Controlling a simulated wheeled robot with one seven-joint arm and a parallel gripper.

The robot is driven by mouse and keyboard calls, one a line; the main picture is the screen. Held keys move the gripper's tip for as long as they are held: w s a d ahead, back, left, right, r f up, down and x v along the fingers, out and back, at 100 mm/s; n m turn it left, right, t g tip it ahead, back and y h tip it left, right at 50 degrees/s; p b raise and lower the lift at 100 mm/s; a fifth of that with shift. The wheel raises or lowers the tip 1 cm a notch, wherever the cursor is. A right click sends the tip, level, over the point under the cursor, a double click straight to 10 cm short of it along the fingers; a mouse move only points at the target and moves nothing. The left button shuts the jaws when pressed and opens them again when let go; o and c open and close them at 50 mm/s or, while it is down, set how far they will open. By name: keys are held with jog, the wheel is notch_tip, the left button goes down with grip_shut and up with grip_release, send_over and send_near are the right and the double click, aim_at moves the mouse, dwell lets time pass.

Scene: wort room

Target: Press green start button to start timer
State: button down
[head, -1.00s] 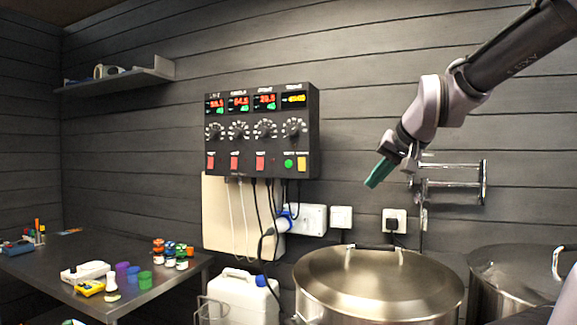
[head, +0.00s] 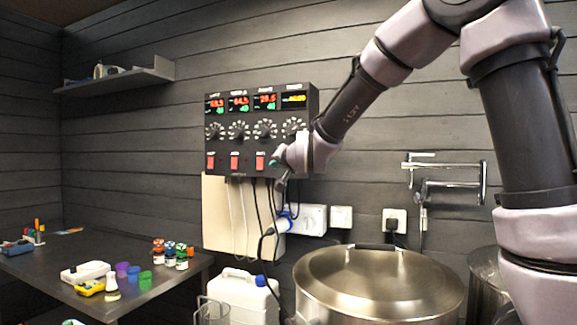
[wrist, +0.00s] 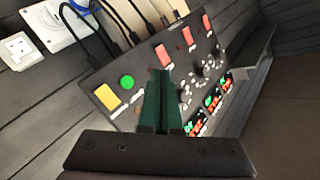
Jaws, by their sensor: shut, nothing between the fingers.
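The black control panel (head: 262,105) hangs on the wall, with lit displays, a row of dials and red switches. The round green start button (wrist: 127,82) shows in the wrist view, beside a yellow square button (wrist: 107,97). My gripper (wrist: 163,75) is shut and empty, its green fingertips over the panel face, to the right of the green button in that view. I cannot tell whether the tips touch the panel. In the head view my gripper (head: 274,162) is at the panel's lower right, and my arm hides the green and yellow buttons.
Cables hang below the panel beside wall sockets (head: 314,219). A large lidded steel pot (head: 380,285) stands below on the right, with a white canister (head: 240,295) to its left. A dark table (head: 60,262) with small bottles is at left.

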jog(key=shift+w+a, duration=0.1)
dwell(0.3)
jog(key=w+d, duration=0.3)
jog(key=w, duration=0.5)
jog(key=shift+d, duration=0.15)
dwell(2.0)
jog(key=shift+w+d, duration=0.2)
jog(key=shift+w, duration=0.15)
jog(key=shift+w+d, duration=0.15)
jog(key=shift+w, duration=0.2)
dwell(0.5)
jog(key=shift+s, duration=0.1)
jog(key=shift+s+a, duration=0.35)
jog(key=shift+s, duration=0.3)
jog(key=shift+s+a, duration=0.3)
jog(key=shift+s, duration=0.45)
jog(key=shift+s+a, duration=0.35)
jog(key=shift+s, duration=0.45)
jog(key=shift+s+a, duration=0.3)
jog(key=shift+s, duration=0.45)
